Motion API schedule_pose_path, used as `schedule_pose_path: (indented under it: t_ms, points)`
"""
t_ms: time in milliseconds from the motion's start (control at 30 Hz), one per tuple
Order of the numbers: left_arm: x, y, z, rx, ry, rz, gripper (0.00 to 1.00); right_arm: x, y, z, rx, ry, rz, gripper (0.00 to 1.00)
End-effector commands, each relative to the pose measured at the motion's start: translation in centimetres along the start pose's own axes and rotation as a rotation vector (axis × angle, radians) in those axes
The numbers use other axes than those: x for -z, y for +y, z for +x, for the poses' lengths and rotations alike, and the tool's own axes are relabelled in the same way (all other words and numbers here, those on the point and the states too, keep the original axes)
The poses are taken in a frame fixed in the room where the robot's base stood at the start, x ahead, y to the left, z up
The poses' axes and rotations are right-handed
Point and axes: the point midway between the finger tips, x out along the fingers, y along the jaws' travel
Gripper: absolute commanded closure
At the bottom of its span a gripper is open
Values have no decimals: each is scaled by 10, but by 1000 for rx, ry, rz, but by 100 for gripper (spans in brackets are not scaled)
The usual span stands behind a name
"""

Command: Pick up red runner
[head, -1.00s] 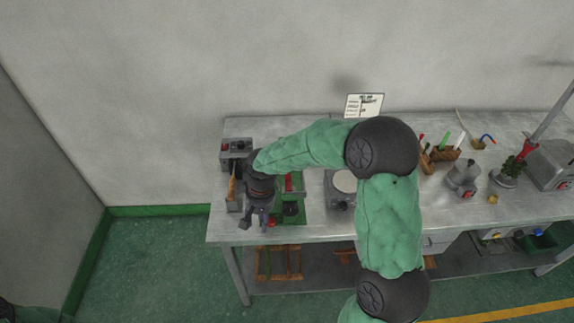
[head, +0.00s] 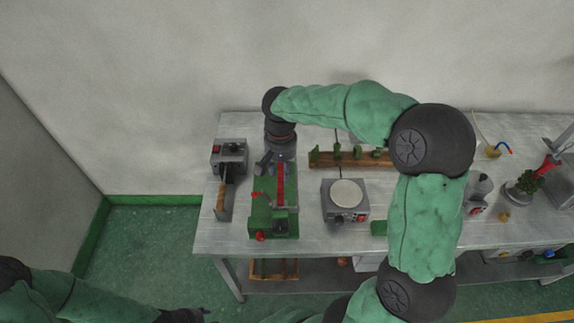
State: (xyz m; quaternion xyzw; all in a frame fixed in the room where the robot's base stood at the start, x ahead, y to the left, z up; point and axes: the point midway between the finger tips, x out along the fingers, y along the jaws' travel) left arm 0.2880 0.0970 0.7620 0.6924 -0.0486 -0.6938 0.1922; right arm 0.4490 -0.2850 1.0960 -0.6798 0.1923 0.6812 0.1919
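A long red strip (head: 280,183), which looks like the red runner, lies lengthwise on a green fixture (head: 262,187) at the left part of the table. My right gripper (head: 271,165) is at the far end of the strip, pointing down. Its dark fingers show at the strip's back end, but the gap between them is too small to read, and I cannot tell whether they touch the strip. My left gripper (head: 190,315) is only partly visible at the bottom edge, in front of and below the table, far from the strip.
A grey device with a wooden handle (head: 221,197) stands left of the fixture. A round-topped hot plate (head: 347,192) stands to its right. A wooden rack (head: 325,159) with green pieces lies behind. My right arm covers the table's middle right.

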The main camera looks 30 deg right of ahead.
Motion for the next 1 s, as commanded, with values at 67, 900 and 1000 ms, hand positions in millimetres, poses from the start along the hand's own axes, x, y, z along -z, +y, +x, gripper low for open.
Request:
schedule_pose_path:
  t_ms: [67,900,1000]
  points:
    - [0,0,0,0,0,0,60,0,0,2,0,-1,0,61]
    - [1,-7,19,0,0,0,60,-1,-2,90,-1,-4,0,61]
    - [1,-8,22,0,0,0,60,-1,-2,103,-1,-3,0,61]
